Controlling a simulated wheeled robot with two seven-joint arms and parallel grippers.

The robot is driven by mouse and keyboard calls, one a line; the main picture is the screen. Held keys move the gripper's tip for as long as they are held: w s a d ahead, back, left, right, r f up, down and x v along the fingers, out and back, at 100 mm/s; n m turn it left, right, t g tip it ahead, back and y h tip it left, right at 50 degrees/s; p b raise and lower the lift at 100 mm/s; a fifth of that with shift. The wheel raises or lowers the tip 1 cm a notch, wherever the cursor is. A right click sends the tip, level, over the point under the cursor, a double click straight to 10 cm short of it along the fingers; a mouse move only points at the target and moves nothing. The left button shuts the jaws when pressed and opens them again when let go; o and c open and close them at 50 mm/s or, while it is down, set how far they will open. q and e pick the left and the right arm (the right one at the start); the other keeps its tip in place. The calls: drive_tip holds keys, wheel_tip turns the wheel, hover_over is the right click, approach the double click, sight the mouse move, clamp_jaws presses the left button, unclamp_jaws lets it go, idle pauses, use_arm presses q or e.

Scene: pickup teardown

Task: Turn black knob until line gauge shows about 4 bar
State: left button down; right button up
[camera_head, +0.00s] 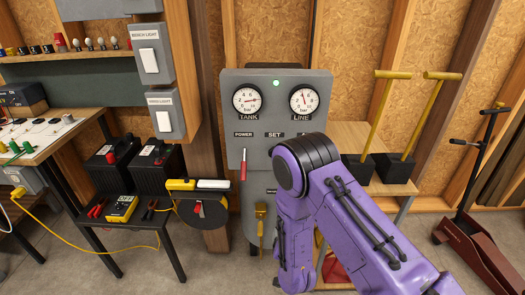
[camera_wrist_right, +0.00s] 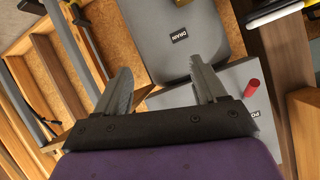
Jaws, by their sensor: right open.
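The grey control panel (camera_head: 275,82) on the wall carries a TANK gauge (camera_head: 248,99) and a LINE gauge (camera_head: 304,100). The LINE needle stands near upright; its exact value is too small to read. My right gripper (camera_wrist_right: 160,68) is open and empty in the right wrist view, in front of the grey DRAIN-labelled body (camera_wrist_right: 185,15) and the panel's lower part (camera_wrist_right: 232,78). My left gripper is not in view.
A red POWER lever (camera_head: 243,165) hangs at the panel's left; it also shows in the wrist view (camera_wrist_right: 252,88). Black blocks with yellow handles (camera_head: 390,125) stand on a shelf to the right. A small table (camera_head: 150,215) with batteries stands left.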

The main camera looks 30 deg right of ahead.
drive_tip(key=w+d+r+m+t+h+p, duration=0.1)
drive_tip(key=w+r+t+h, duration=0.1)
drive_tip(key=w+r, duration=0.55)
drive_tip(key=w+d+r+m+t+h, duration=0.15)
drive_tip(key=w+r, duration=0.35)
drive_tip(key=r, duration=0.5)
use_arm(q)
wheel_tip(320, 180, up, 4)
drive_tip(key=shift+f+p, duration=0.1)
drive_tip(key=shift+p, duration=0.8)
use_arm(e)
drive_tip(key=x, duration=1)
drive_tip(key=shift+a+f+t, duration=0.2)
drive_tip(key=shift+t, duration=0.15)
drive_tip(key=shift+w, duration=0.1)
